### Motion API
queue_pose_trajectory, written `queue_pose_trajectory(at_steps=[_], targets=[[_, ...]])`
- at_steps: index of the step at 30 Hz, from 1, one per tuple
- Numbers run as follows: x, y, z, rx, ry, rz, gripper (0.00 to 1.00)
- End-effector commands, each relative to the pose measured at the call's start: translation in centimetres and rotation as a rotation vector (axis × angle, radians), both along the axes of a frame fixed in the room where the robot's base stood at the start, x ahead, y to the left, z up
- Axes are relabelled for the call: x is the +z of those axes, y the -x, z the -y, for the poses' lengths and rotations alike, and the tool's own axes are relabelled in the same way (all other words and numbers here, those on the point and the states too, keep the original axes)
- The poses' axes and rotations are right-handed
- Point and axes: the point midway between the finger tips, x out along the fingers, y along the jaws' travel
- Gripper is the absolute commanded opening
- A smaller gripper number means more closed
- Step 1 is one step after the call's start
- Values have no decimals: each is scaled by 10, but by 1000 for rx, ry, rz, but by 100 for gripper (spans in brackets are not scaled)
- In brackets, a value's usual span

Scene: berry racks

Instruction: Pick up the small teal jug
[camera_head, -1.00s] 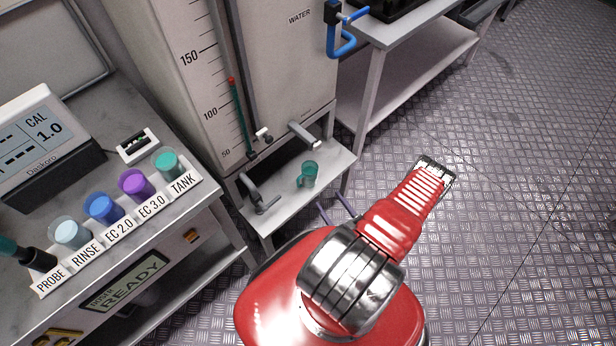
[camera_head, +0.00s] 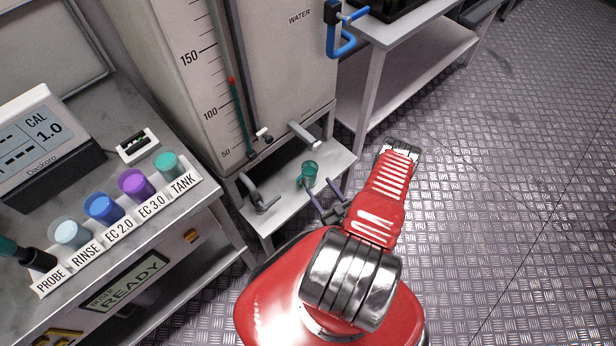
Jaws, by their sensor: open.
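The small teal jug (camera_head: 308,173) stands upright on the light shelf (camera_head: 271,223) at the foot of the water tank. It is see-through teal, with its handle towards the lower left. My gripper (camera_head: 325,196) is just below and right of the jug in the picture, its two thin purple-grey fingers spread apart and pointing towards the jug. It is open and empty. The fingers look close to the jug, but I cannot tell the exact gap. My red arm hides part of the floor and the shelf's right side.
The water tank (camera_head: 270,60) rises behind the jug, with a tap (camera_head: 304,135) above it and another tap (camera_head: 258,196) on the left. A bench with labelled cups (camera_head: 133,184) and a meter (camera_head: 40,138) stands left. The floor at right is clear.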

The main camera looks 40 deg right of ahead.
Motion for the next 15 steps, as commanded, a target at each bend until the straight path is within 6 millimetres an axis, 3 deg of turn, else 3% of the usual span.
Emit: queue_pose_trajectory(at_steps=[6, 15], targets=[[0, -15, 2, 2, 1, 2, 61], [0, -16, 3, 0, 0, 1, 61]])
